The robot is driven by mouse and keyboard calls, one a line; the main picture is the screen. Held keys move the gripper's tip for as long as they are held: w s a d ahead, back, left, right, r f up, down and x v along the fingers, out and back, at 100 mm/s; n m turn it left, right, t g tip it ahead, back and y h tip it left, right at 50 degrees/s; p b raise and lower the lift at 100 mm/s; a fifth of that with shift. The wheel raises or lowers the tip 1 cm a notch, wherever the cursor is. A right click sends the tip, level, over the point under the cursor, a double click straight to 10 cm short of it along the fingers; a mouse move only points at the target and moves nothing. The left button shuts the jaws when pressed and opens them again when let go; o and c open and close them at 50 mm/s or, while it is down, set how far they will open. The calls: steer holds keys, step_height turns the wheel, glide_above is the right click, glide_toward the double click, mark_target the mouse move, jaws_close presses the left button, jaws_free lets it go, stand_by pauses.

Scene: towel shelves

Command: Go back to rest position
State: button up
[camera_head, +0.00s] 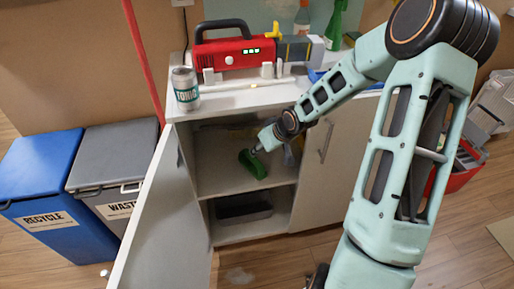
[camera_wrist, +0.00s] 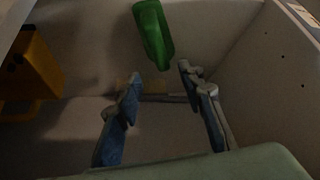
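My gripper (camera_head: 258,149) reaches into the upper compartment of the open cabinet (camera_head: 290,178). In the wrist view its two fingers (camera_wrist: 160,86) are spread apart with nothing between them. A green bottle (camera_head: 253,164) is in that compartment, just by the fingertips in the head view. In the wrist view the green bottle (camera_wrist: 153,36) is beyond the fingertips and looks apart from them. My forearm and fingers partly hide the compartment's right side in the head view.
The left cabinet door (camera_head: 165,225) stands open; the right door (camera_head: 325,175) is shut. A yellow object (camera_wrist: 32,68) is at left inside. Blue (camera_head: 48,190) and grey bins (camera_head: 112,165) stand left.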

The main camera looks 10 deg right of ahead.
steer(key=shift+v, duration=0.9)
